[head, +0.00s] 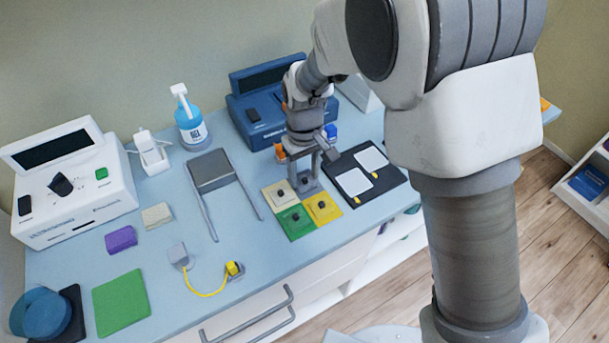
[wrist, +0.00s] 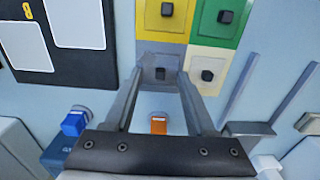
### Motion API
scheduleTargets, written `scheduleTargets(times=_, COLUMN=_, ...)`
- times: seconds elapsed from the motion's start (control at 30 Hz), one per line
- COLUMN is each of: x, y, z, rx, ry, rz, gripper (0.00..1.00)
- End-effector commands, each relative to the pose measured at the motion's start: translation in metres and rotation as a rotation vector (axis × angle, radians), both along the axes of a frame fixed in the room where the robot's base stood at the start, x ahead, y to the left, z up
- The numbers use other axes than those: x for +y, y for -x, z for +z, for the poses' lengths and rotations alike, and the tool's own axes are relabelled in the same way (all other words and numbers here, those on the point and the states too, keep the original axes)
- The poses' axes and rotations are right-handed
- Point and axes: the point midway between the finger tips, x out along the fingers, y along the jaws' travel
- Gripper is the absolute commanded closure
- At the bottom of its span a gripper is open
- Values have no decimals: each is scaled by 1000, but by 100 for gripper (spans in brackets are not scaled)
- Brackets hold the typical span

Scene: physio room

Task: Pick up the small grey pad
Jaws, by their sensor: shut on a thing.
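The small grey pad (head: 309,190) has a dark knob on top and sits in a two-by-two group beside a beige pad (head: 271,194), a yellow pad (head: 330,213) and a green pad (head: 290,228). My gripper (head: 303,178) points down over the grey pad, its fingers closed on it. In the wrist view the grey pad (wrist: 160,58) shows between the fingertips (wrist: 160,76), partly hidden by them. I cannot tell whether it is clear of the tabletop.
A black board (head: 378,192) with two white pads lies just right of the group. A grey U-shaped frame (head: 213,170) lies to the left. A blue device (head: 262,118) stands behind, with a small orange thing (wrist: 158,125) near my gripper. The blue tabletop's front edge is close.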

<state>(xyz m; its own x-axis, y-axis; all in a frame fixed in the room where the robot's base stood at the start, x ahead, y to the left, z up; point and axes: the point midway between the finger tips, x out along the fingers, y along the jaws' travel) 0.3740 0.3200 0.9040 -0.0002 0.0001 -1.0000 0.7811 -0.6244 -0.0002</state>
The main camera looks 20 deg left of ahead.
Motion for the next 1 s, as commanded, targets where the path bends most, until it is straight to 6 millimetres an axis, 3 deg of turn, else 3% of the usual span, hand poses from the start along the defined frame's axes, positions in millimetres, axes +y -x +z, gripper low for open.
scheduleTargets(times=0.23, x=0, y=-1, z=41, rx=-5, ry=-4, rz=-1, gripper=80)
scheduleTargets(times=0.7, x=-70, y=55, z=90, rx=-1, ry=-2, rz=-2, gripper=80)
scheduleTargets(times=1.0, x=-89, y=71, z=104, rx=-1, ry=-1, rz=0, gripper=80)
